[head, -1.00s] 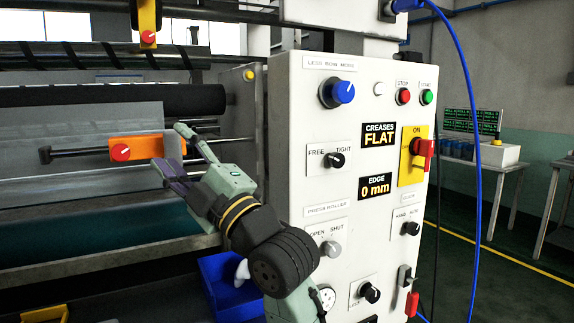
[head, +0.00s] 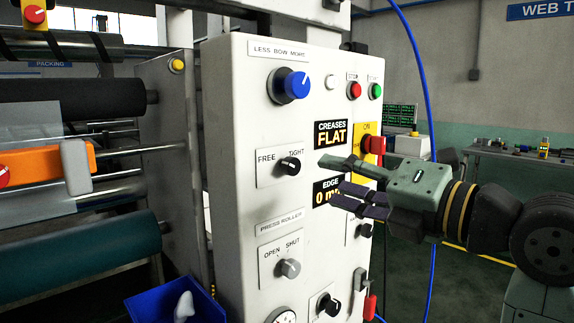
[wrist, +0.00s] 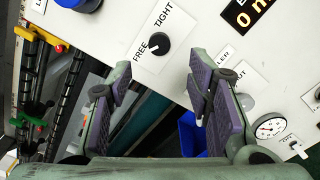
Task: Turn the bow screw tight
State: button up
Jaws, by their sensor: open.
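The bow screw is taken to be the small black knob (head: 290,165) on the FREE/TIGHT plate of the white control panel (head: 230,130). Its pale mark seems to lean to the TIGHT side, though it is small. In the wrist view the knob (wrist: 158,43) lies just beyond and between my fingertips, clear of them. My gripper (head: 337,179) is open and empty, in front of the panel and right of the knob, with its fingers towards the left. Both fingers also show in the wrist view (wrist: 160,70).
A blue bow knob (head: 296,85) sits above, and a grey press roller knob (head: 289,268) below. The creases display (head: 331,134) reads FLAT. My gripper partly covers the edge display (head: 322,191). Rollers and an orange block (head: 45,160) are at left, a blue bin (head: 205,308) below.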

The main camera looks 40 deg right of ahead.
aim_at(295, 168)
jog(key=w+p, duration=0.1)
jog(key=w, duration=0.2)
jog(key=w+p, duration=0.1)
jog(key=w, duration=0.5)
jog(key=shift+w+a+p, duration=0.25)
jog(key=shift+a+p, duration=0.1)
jog(key=shift+p, duration=0.05)
grip_shut()
